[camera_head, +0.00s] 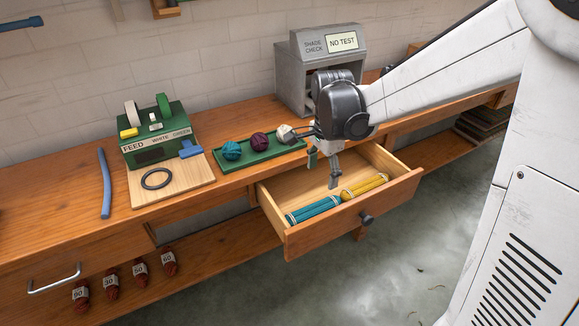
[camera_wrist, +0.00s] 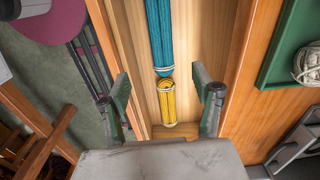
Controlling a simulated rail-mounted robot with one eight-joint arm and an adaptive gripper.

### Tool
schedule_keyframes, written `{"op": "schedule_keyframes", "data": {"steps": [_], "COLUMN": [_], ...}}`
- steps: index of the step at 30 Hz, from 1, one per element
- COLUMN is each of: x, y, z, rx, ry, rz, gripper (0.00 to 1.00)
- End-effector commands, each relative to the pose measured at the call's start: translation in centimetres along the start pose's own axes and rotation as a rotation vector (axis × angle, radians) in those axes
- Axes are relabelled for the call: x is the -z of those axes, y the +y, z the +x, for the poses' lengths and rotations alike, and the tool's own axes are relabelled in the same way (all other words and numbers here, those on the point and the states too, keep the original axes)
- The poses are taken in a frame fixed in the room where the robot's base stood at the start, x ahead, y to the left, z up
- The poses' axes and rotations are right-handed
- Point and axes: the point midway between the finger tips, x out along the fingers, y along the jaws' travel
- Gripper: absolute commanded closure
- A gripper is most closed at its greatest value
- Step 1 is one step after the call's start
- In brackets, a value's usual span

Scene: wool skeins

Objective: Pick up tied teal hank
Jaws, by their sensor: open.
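The tied teal hank (camera_head: 314,210) lies in the open drawer (camera_head: 300,243), near its front left. A yellow hank (camera_head: 364,186) lies end to end with it on the right. In the wrist view the teal hank (camera_wrist: 161,38) runs up from the top end of the yellow hank (camera_wrist: 167,103). My gripper (camera_head: 334,182) hangs over the drawer, behind the hanks in the head view. In the wrist view my gripper (camera_wrist: 166,100) is open, its fingers wide apart, with the yellow hank between them in the picture and the teal hank beyond. It holds nothing.
A green tray (camera_head: 262,157) with teal, plum and cream wool balls sits on the bench behind the drawer. A grey shade-check box (camera_head: 293,65) stands behind my arm. A green feeder (camera_head: 158,133) stands left. The drawer's walls surround the hanks; its back floor is bare.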

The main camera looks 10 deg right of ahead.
Motion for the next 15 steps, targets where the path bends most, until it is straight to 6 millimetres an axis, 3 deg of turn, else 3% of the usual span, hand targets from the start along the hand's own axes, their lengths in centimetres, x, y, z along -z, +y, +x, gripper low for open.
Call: {"op": "schedule_keyframes", "data": {"steps": [8,15], "x": [0.3,0.3], "y": [-0.8,-0.6], "z": [2.7,7.0], "rx": [-0.032,-0.032], "ry": [-0.011,-0.011], "rz": [0.070,0.069], "gripper": [0.38,0.38]}}
